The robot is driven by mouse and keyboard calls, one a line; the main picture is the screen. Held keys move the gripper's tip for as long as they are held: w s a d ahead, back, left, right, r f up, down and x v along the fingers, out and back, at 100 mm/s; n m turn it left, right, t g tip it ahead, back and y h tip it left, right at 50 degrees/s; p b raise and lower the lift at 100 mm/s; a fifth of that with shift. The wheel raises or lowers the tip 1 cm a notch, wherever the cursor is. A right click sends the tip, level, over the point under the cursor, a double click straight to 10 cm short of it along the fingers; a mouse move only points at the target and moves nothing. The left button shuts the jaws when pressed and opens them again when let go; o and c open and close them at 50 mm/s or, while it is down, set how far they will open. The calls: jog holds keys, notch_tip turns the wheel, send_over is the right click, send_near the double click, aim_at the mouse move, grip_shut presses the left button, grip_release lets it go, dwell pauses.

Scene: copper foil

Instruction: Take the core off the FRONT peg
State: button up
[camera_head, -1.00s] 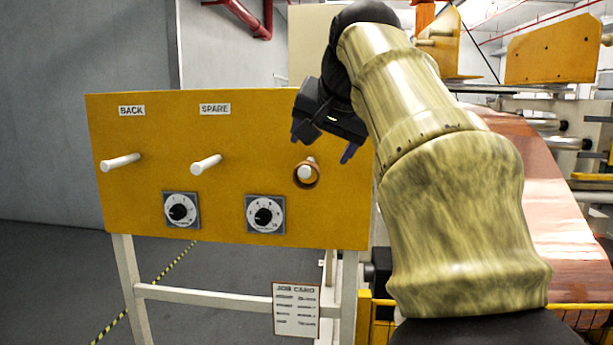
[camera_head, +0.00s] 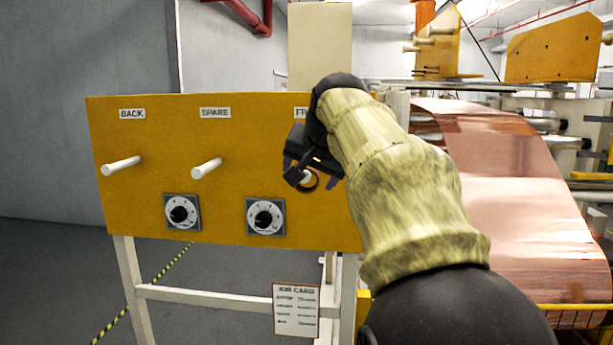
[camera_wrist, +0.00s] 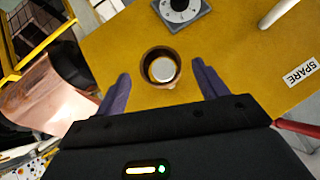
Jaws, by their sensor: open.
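The core (camera_head: 312,184), a brown ring, hangs on the front peg of the yellow board (camera_head: 240,150). In the wrist view the core (camera_wrist: 161,67) shows as a brown tube around the white end of the front peg (camera_wrist: 162,69). My gripper (camera_head: 314,178) is in front of the board and partly covers the core and the FRONT label. In the wrist view my gripper (camera_wrist: 162,82) is open, with one purple finger on each side of the core. A gap shows between each finger and the core, and nothing is held.
The back peg (camera_head: 121,165) and the spare peg (camera_head: 206,168) are bare. Two dials (camera_head: 182,211) sit below them, and a job card (camera_head: 296,309) hangs under the board. Copper foil (camera_head: 500,190) runs over the machine at right. The floor at left is clear.

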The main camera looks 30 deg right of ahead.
aim_at(300, 188)
jog(key=shift+x, duration=1.55)
jog(key=c, duration=1.1)
